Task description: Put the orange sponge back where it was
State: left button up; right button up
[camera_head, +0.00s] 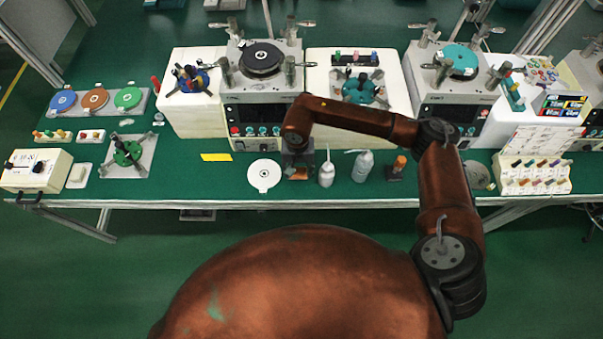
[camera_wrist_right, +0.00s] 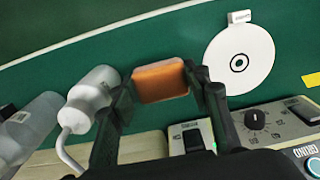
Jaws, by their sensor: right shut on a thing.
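My right gripper (camera_head: 298,168) is over the green bench top, between the white round disc and a white bottle. In the right wrist view its two dark fingers (camera_wrist_right: 164,90) are shut on the orange sponge (camera_wrist_right: 160,78), one on each side. The sponge (camera_head: 299,175) also shows as a small orange patch under the gripper in the head view, mostly hidden by the arm. I cannot tell whether it touches the bench. My left gripper is out of view.
The white disc (camera_head: 264,174) lies just left of the gripper. A white bottle (camera_head: 326,174) stands close on the right, then a wash bottle (camera_head: 362,166) and an orange-topped bottle (camera_head: 396,168). A machine (camera_head: 258,113) stands behind. A yellow strip (camera_head: 216,157) lies further left.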

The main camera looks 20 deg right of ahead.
aim_at(301, 168)
jog(key=shift+w+d+f, duration=0.45)
jog(key=shift+f, duration=0.25)
jog(key=shift+w+d+f, duration=0.2)
jog(key=shift+d+f, duration=0.1)
jog(key=shift+f, duration=0.2)
notch_tip(301, 168, down, 2)
jog(key=shift+f, duration=0.55)
jog(key=shift+w, duration=0.1)
jog(key=shift+f, duration=0.2)
jog(key=o, duration=0.8)
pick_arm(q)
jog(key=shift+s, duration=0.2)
pick_arm(e)
jog(key=shift+r, duration=0.1)
